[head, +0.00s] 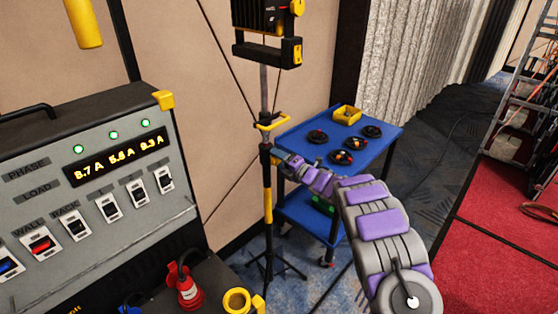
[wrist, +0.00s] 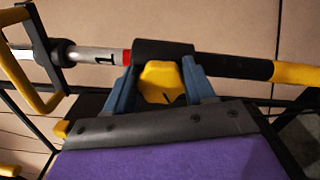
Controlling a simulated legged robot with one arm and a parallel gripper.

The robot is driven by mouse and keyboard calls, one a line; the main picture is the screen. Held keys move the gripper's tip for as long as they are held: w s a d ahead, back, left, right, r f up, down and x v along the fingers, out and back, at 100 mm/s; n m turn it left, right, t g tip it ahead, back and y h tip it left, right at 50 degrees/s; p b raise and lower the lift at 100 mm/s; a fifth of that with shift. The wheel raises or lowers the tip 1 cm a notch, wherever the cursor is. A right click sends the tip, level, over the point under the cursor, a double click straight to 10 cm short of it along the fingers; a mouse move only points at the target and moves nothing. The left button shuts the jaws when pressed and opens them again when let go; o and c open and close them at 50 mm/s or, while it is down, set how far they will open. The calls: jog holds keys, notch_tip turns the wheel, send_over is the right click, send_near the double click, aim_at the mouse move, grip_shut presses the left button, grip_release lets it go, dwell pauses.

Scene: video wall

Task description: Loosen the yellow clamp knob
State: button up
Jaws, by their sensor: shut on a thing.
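The yellow clamp knob (wrist: 162,82) sits on the black clamp collar (wrist: 162,52) of the stand pole, which runs across the wrist view. My gripper (wrist: 161,85) has its two blue-grey fingers on either side of the knob, shut on it. In the head view, my arm reaches out and my gripper (head: 277,157) meets the black and yellow stand (head: 267,200) at the collar. The knob itself is hidden there by my gripper. A red band and a marked silver tube show beside the collar in the wrist view.
A lamp head (head: 268,45) tops the stand. A grey power box (head: 95,185) fills the left. Dark carpet and a red platform (head: 505,215) lie to the right.

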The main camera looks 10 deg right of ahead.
jog(key=shift+s+a+f, duration=0.1)
jog(key=shift+f, duration=0.25)
jog(key=o, duration=0.7)
jog(key=shift+o, duration=1.2)
jog(key=shift+r, duration=0.2)
jog(key=p+v, duration=0.3)
jog(key=v, duration=1.4)
jog(key=shift+d, duration=0.2)
